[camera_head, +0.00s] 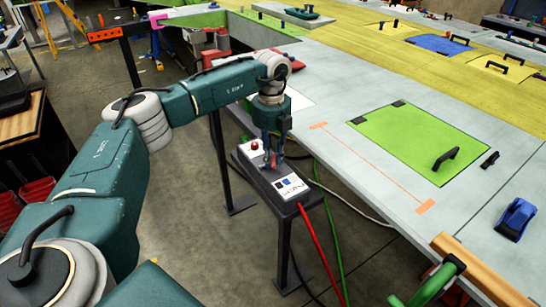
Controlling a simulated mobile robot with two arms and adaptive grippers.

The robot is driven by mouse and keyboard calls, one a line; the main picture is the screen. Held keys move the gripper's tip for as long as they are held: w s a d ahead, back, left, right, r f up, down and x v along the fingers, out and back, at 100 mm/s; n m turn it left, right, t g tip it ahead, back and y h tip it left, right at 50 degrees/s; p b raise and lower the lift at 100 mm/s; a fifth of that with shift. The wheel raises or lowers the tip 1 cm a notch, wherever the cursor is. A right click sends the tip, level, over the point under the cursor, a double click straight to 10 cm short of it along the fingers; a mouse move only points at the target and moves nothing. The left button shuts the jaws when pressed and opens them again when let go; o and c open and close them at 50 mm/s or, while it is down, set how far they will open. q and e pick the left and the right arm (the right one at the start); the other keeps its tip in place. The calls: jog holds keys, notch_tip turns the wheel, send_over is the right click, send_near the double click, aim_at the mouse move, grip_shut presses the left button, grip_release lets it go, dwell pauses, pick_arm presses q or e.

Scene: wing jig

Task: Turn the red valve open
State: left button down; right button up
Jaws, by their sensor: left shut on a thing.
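A dark box with a light top panel (292,188) stands on a narrow stand beside the wing table. The red valve (273,163) is a small red piece on the panel, partly hidden by my gripper. My left gripper (273,154) points down over the panel, with its fingers shut on the red valve. How far the valve is turned cannot be told at this size. My right gripper is not in view.
A round red knob (254,145) sits on the box behind the gripper. A red hose (318,250) and a green hose (338,245) hang nearby. The grey wing table (350,170) stands close on the right, with a green panel (420,135) and a blue tool (515,218).

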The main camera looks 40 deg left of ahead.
pick_arm(q)
jog(key=m, duration=0.5)
jog(key=shift+a+r+m, duration=0.1)
jog(key=shift+a+m, duration=0.25)
jog(key=shift+m, duration=0.05)
jog(key=m, duration=0.3)
jog(key=a+m, duration=0.1)
jog(key=m, duration=0.2)
jog(key=shift+w+a, duration=0.15)
jog(key=shift+w, duration=0.05)
jog(key=shift+m, duration=0.3)
jog(key=c, duration=1.6)
grip_release()
jog(key=shift+s, duration=0.1)
jog(key=shift+r, duration=0.15)
notch_tip(320, 180, up, 12)
jog(key=shift+f, duration=0.1)
